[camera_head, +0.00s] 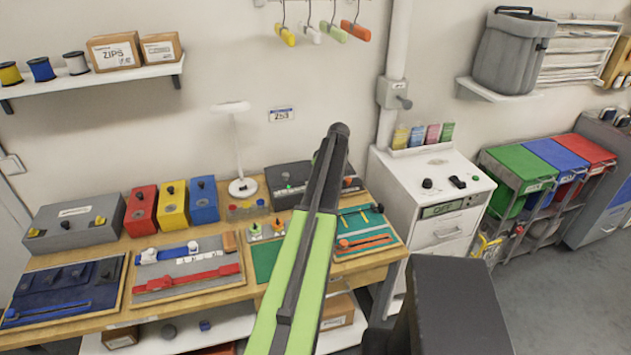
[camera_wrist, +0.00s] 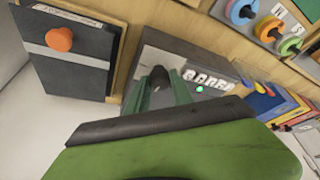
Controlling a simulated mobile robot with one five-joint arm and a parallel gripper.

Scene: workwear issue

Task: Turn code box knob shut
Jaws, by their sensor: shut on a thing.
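The code box (camera_head: 285,180) is a dark grey box at the back right of the wooden bench, partly hidden behind my arm. In the wrist view the code box (camera_wrist: 212,68) shows a row of white characters and a lit green light on its face. Its dark knob (camera_wrist: 160,78) stands between the two green fingers of my gripper (camera_wrist: 161,90), which is shut on it. Which way the knob points is hard to tell. In the head view my arm hides the gripper.
Red (camera_head: 141,210), yellow (camera_head: 173,206) and blue (camera_head: 204,200) boxes stand left of a white lamp (camera_head: 242,186). Tool trays (camera_head: 188,280) fill the bench front. A white cabinet (camera_head: 440,190) stands right of the bench. A dark panel with an orange knob (camera_wrist: 60,39) lies left of the gripper.

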